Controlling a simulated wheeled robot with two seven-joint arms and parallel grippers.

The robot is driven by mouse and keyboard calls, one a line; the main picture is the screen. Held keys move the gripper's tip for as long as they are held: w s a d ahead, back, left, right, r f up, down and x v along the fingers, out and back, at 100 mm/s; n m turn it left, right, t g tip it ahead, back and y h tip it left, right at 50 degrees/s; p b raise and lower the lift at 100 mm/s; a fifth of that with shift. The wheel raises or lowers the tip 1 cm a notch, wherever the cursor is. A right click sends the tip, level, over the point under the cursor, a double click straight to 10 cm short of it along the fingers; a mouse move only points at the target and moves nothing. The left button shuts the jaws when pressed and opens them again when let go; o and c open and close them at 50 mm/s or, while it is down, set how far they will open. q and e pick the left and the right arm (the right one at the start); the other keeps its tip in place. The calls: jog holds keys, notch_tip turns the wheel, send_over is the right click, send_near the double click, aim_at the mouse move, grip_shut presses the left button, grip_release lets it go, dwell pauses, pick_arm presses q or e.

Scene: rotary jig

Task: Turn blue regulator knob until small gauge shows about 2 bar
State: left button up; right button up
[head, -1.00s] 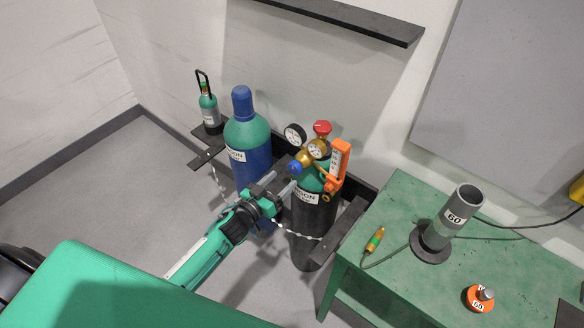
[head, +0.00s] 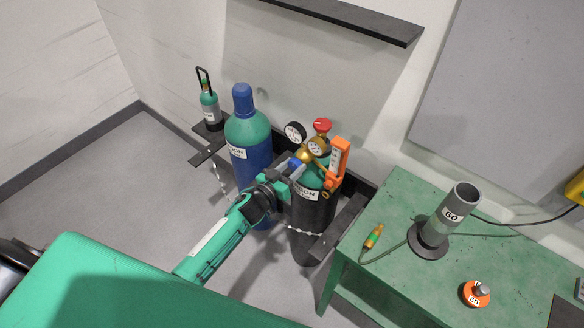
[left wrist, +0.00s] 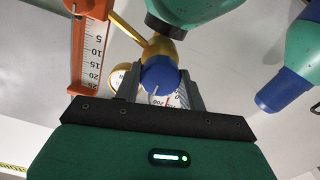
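The blue regulator knob (head: 295,163) is on the brass regulator (head: 306,155) atop the dark gas cylinder (head: 312,215). My left gripper (left wrist: 162,82) is at the knob. In the left wrist view its two fingers stand on either side of the blue knob (left wrist: 159,75), very close to it; I cannot tell whether they press on it. Two round white gauges show in the head view, one at the back left (head: 296,132) and one nearer (head: 318,147); their readings are too small to tell. In the left wrist view a gauge face (left wrist: 172,100) is partly hidden behind the knob and gripper. My right gripper is not in view.
An orange flowmeter (head: 338,160) and red valve handwheel (head: 322,125) are close to the knob. A blue-green cylinder (head: 248,140) stands to the left, held with the dark one in a rack. A green table (head: 395,215) is at the right.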

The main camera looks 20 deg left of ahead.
pick_arm(q)
jog(key=shift+m, duration=0.4)
jog(key=shift+m+b, duration=0.45)
jog(key=shift+m, duration=0.55)
jog(key=m+b, duration=0.1)
jog(key=m, duration=0.2)
jog(key=shift+f+m, duration=0.1)
jog(key=shift+m, duration=0.3)
jog(key=m+b, duration=0.1)
jog(key=m, duration=0.3)
jog(key=shift+b, duration=0.35)
jog(key=shift+m+b, duration=0.35)
jog(key=shift+m, duration=0.85)
jog(key=o, duration=1)
jog(key=shift+c, duration=0.2)
